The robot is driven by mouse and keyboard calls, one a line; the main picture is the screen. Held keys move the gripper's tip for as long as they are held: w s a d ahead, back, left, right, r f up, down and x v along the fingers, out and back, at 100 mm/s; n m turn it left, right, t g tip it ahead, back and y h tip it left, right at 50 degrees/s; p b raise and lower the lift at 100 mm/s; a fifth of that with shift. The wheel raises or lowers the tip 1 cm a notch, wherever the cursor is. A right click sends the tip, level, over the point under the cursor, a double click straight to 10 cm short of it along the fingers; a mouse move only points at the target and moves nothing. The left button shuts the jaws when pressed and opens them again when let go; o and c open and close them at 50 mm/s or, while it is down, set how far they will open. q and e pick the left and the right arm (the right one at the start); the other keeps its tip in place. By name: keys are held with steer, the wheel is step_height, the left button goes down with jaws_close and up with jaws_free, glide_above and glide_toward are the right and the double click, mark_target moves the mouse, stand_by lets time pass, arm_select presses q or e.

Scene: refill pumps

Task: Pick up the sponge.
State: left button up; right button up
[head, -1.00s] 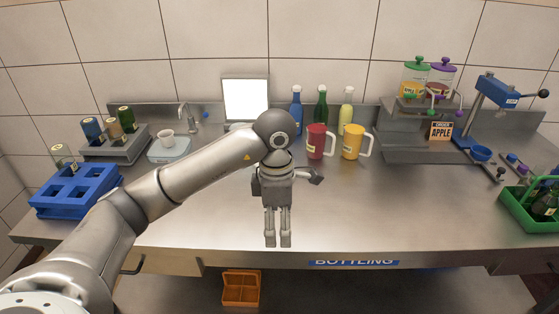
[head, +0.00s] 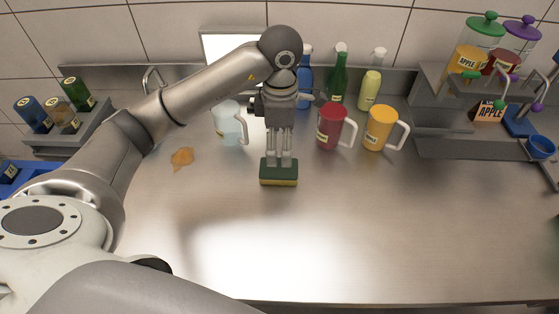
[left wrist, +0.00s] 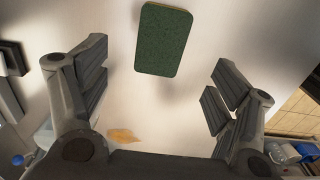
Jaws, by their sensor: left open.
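The sponge (head: 279,180) lies flat on the steel counter, dark green on top and yellow below. My left gripper (head: 279,163) hangs down over it in the head view, with its fingertips at the sponge's far part. In the left wrist view the sponge (left wrist: 163,40) shows its green face at the top of the picture. There my left gripper (left wrist: 155,82) has its fingers spread wide, with nothing between them. The sponge sits ahead of the fingers, and I cannot tell the exact gap. My right gripper is not in view.
A clear pitcher (head: 230,126), a red pitcher (head: 332,130) and a yellow pitcher (head: 379,130) stand behind the sponge, with bottles at the wall. An orange spill (head: 182,157) lies to the left. The counter in front and to the right is clear.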

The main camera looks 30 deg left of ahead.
mark_target(279, 168)
arm_select(q)
steer(key=f, duration=0.3)
steer(key=shift+s+d+f, duration=0.1)
steer(key=shift+s, duration=0.2)
steer(key=shift+w+f+p, duration=0.15)
steer(key=shift+f+p, duration=0.15)
steer(key=shift+f, duration=0.25)
steer(key=f+p, duration=0.1)
steer(key=f, duration=0.2)
steer(key=shift+a+f+p, duration=0.2)
steer(key=shift+f+p, duration=0.2)
steer(key=shift+f, duration=0.6)
steer(key=c, duration=0.8)
steer(key=shift+o, duration=0.2)
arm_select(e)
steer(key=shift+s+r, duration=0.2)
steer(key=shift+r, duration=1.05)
